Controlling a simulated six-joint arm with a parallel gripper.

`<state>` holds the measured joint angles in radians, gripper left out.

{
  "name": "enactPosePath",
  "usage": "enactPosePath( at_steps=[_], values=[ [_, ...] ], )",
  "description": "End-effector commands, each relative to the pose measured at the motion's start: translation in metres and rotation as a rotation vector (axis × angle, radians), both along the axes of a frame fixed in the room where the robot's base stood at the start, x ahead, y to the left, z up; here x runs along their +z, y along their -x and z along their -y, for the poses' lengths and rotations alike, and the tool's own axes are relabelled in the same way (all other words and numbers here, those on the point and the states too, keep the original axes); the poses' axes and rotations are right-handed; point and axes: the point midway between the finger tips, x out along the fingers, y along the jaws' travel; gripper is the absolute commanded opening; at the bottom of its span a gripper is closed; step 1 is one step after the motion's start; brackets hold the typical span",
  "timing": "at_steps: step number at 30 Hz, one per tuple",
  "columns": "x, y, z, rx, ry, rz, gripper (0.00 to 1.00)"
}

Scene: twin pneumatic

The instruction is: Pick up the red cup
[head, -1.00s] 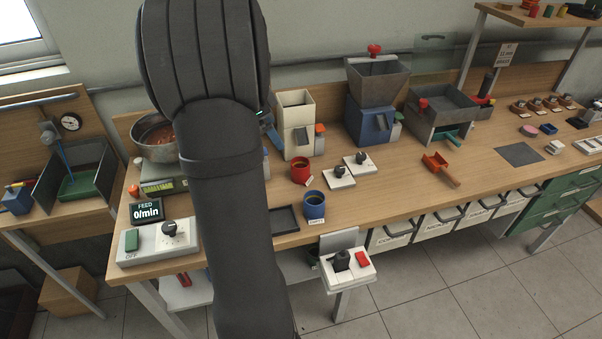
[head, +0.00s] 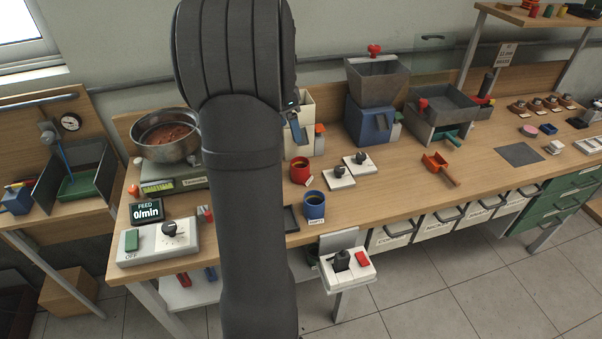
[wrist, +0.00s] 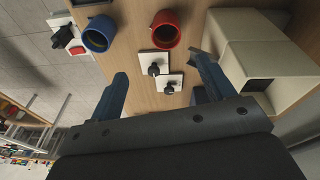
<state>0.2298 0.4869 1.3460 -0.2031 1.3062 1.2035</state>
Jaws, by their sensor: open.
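The red cup (head: 299,172) stands upright on the wooden bench, behind and slightly left of the blue cup (head: 314,206). In the wrist view the red cup (wrist: 165,29) is at the top middle, past the fingertips, with a yellowish inside. The blue cup (wrist: 99,33) is left of it there. My gripper (wrist: 158,72) is open and empty, its two dark blue fingers spread wide, and it touches neither cup. In the head view my arm covers most of the gripper, and a blue finger (head: 295,126) shows by the cream machine.
Two white switch boxes with black knobs (head: 361,163) stand just right of the red cup. The cream hopper machine (head: 305,108) is behind it. A steel bowl (head: 165,134) on a scale is left. A red scoop (head: 436,163) lies right. Bench front is below the cups.

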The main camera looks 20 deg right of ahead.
Motion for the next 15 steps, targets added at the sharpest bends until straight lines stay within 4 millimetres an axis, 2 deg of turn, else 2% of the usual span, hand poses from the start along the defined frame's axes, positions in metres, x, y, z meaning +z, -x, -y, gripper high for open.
enactPosePath(
  at_steps=[1, 3, 10, 13, 15],
  values=[
    [0.001, 0.001, 0.012, 0.029, -0.042, -0.003, 0.75],
    [0.003, 0.001, 0.022, 0.081, -0.097, -0.003, 0.75],
    [0.007, 0.001, 0.039, 0.193, -0.192, 0.016, 0.75],
    [-0.002, 0.001, 0.040, 0.203, -0.198, 0.016, 0.75],
    [-0.015, 0.001, 0.039, 0.203, -0.199, 0.014, 0.75]
  ],
)
